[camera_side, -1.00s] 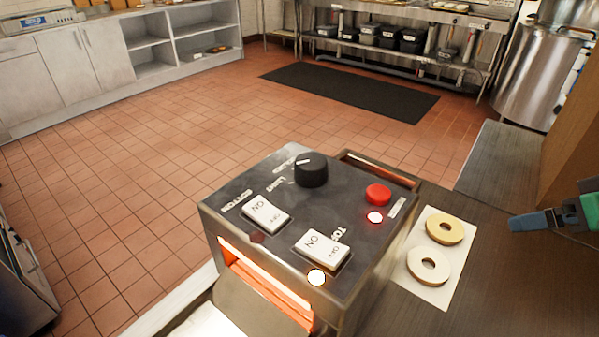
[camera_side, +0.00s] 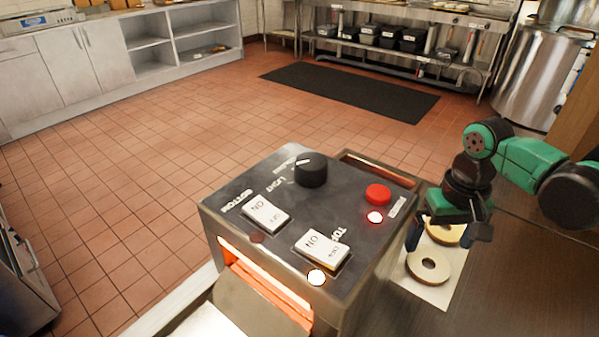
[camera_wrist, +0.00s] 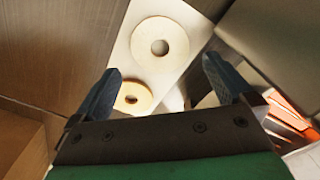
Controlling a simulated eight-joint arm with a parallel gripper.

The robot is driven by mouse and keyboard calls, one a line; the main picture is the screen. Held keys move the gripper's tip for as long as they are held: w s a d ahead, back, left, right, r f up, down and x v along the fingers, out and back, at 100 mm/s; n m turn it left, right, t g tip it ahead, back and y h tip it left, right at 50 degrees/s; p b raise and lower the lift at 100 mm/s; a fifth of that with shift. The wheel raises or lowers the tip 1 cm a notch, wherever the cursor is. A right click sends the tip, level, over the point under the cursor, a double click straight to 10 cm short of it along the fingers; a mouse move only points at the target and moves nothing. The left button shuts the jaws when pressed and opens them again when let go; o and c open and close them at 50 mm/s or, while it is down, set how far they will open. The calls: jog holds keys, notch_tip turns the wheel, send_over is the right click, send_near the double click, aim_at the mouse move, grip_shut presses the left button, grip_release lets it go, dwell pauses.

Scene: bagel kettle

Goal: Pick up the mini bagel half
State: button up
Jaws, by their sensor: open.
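Two mini bagel halves lie on a white sheet (camera_side: 428,289) on the counter beside the toaster. The nearer bagel half (camera_side: 428,266) is fully in view in the side view. The farther bagel half (camera_side: 446,236) is partly hidden behind my gripper (camera_side: 445,240). My gripper is open and empty, pointing down over the farther half. In the wrist view, one bagel half (camera_wrist: 160,45) lies beyond the fingertips, and the other (camera_wrist: 133,97) shows between the fingers near the left finger, partly covered by it. Whether a finger touches a bagel half I cannot tell.
A toaster oven (camera_side: 320,225) with lit red and white lights, a black knob and switches stands left of the sheet, close to my gripper. Bare dark counter (camera_side: 510,280) lies to the right. A brown wooden panel (camera_side: 578,120) rises at the right edge.

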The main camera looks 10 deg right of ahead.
aim_at(431, 259)
jog(key=shift+f, duration=2.65)
jog(key=c, duration=0.9)
